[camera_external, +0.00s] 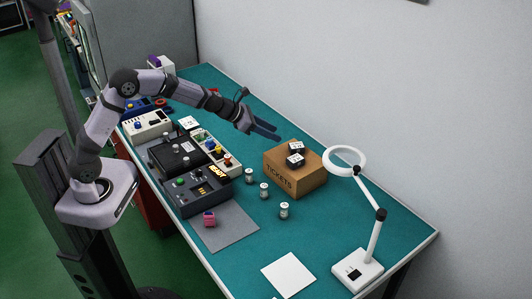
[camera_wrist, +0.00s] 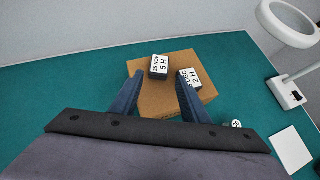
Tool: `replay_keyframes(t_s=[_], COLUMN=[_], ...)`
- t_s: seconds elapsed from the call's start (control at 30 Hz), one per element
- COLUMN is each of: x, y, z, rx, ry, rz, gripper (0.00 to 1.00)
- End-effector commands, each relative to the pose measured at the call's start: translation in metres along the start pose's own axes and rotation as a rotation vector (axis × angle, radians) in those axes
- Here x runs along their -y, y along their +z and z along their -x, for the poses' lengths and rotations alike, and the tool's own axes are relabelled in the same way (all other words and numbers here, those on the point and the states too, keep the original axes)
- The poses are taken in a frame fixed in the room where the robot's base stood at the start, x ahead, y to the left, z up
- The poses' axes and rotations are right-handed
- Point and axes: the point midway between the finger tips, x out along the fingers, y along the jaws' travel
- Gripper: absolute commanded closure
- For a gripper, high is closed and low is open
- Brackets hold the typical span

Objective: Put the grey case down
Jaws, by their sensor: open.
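Two small dark grey cases with white labels sit on top of a cardboard box marked TICKETS (camera_external: 281,173). In the wrist view one case, labelled H5 (camera_wrist: 158,67), is at the left, and the other, labelled H2 (camera_wrist: 190,78), is at the right. I cannot tell which one is the task's grey case. My gripper (camera_external: 276,131) is open and empty, above and beyond the box's far left side in the external view. In the wrist view its two blue-grey fingers stand apart and point toward the box, with the H5 case seen between their tips.
Several small canisters (camera_external: 264,190) stand left of the box. A dark rack with lights (camera_external: 200,195) and other panels line the left edge. A ring lamp (camera_external: 358,271) and white sheet (camera_external: 288,275) are at right.

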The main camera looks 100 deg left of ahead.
Motion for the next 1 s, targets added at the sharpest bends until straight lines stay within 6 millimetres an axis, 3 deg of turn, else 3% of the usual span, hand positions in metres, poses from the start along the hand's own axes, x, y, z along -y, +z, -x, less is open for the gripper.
replay_keyframes(t_s=[0.43,0.57,0.67,0.77,0.87,1.0], x=[0.001,0.014,0.047,0.099,0.160,0.234], y=[-0.001,-0.003,-0.012,-0.032,-0.068,-0.144], z=[0.012,0.014,0.021,0.036,0.064,0.125], rx=[-0.001,-0.012,-0.035,-0.067,-0.091,-0.075], ry=[-0.001,-0.024,-0.082,-0.186,-0.340,-0.626], rz=[-0.001,-0.069,-0.232,-0.515,-0.909,-1.572], gripper=[0.58,0.58,0.58,0.58,0.58,0.58])
